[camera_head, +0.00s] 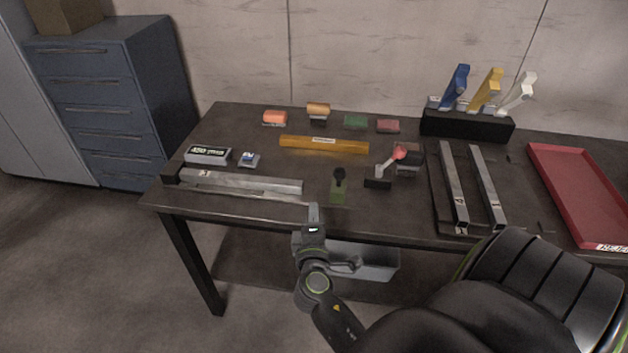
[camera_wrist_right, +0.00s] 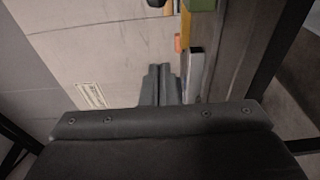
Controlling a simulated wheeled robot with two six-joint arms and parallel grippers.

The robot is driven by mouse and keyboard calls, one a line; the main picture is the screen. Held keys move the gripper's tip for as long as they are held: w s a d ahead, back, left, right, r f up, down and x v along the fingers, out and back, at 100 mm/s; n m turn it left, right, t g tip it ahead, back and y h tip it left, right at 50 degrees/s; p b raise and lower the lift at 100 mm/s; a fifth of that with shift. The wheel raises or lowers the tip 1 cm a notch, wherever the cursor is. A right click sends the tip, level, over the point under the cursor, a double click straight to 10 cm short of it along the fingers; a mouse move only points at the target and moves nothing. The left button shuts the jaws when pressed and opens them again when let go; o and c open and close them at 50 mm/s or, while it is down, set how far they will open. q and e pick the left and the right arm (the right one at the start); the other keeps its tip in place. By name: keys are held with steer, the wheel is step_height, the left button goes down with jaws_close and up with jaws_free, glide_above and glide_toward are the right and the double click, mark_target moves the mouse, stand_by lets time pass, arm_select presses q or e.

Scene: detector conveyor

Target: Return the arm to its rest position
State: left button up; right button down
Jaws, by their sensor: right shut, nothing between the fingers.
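My right gripper (camera_head: 313,214) is at the front edge of the dark table, with its arm coming up from the bottom of the head view. Its fingers are shut with nothing between them. In the right wrist view the closed fingers (camera_wrist_right: 162,84) point away from the dark gripper body, and the table's items show small beyond them. My left gripper is not in view.
The dark table (camera_head: 245,210) carries metal rails, a yellow bar (camera_head: 323,145), a green block with a black knob (camera_head: 339,187), a red-ball lever (camera_head: 398,153) and a red tray (camera_head: 575,190). A grey bin (camera_head: 375,262) is below. Blue drawers (camera_head: 105,95) stand left.

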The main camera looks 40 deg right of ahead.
steer(key=s+a+f+m+g+y, duration=0.1)
steer(key=s+f+g+y, duration=0.2)
steer(key=f, duration=0.8)
steer(key=s+a+f+m+g+y, duration=0.15)
steer(key=s+f, duration=0.25)
steer(key=f, duration=0.7)
steer(key=s+a+f+g+y, duration=0.1)
steer(key=s+f+g+y, duration=0.2)
steer(key=f, duration=0.8)
steer(key=s+f+m+g+y, duration=0.1)
steer(key=s+f+m, duration=0.1)
steer(key=s+f, duration=0.3)
steer(key=s+f+m+g+y, duration=0.1)
steer(key=s+f, duration=0.4)
steer(key=s, duration=0.9)
steer(key=s+a+f+m+g+y, duration=0.1)
steer(key=s+f+m+g, duration=0.2)
steer(key=s, duration=0.6)
step_height(320, 180, down, 2)
steer(key=shift+s+f+m, duration=0.15)
steer(key=shift+m, duration=0.9)
